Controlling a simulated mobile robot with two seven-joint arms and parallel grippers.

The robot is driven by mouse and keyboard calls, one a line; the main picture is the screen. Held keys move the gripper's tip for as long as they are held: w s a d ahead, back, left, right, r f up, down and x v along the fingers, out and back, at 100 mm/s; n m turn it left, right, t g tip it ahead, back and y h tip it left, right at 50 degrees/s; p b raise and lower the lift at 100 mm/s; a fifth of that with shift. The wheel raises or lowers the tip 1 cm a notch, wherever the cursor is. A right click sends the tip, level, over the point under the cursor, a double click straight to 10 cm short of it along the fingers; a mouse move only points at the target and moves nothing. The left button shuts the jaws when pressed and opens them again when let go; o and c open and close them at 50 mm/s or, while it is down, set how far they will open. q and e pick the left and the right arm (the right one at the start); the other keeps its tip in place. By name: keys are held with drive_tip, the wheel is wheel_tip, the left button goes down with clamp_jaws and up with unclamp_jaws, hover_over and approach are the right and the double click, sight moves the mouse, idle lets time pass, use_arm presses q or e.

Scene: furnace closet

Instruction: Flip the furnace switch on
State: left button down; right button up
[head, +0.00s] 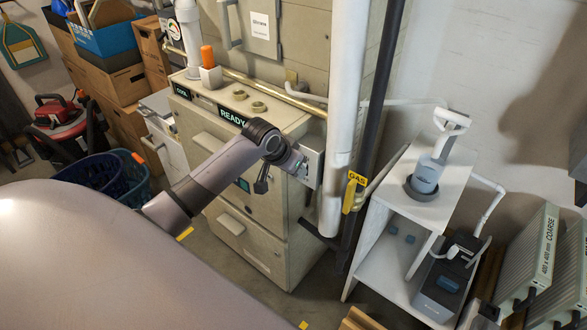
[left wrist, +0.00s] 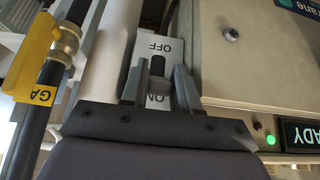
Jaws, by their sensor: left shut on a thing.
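The furnace switch is on a light grey plate on the right side of the beige furnace (head: 240,228). In the left wrist view the switch plate (left wrist: 143,47) looks upside down, with OFF at the top and ON partly covered below. The dark switch lever (left wrist: 157,65) shows between the fingers, nearer the OFF label. My left gripper (left wrist: 159,82) is shut on the lever. In the head view my left gripper (head: 298,167) reaches the switch box (head: 314,168), and the lever is hidden there. My right gripper is in neither view.
A white vertical pipe (head: 343,110) and a dark gas pipe with a yellow valve tag (head: 351,192) stand just right of the switch. A white shelf (head: 440,205) with a pump stands farther right. A READY sign (head: 233,117) is on the furnace; a green light (left wrist: 271,139) glows beside it.

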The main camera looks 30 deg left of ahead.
use_arm(q)
drive_tip(key=shift+w+r+g, duration=0.1)
drive_tip(key=shift+r+g, duration=0.05)
drive_tip(key=shift+g, duration=0.25)
drive_tip(key=c, duration=0.9)
unclamp_jaws()
drive_tip(key=shift+v, duration=3.6)
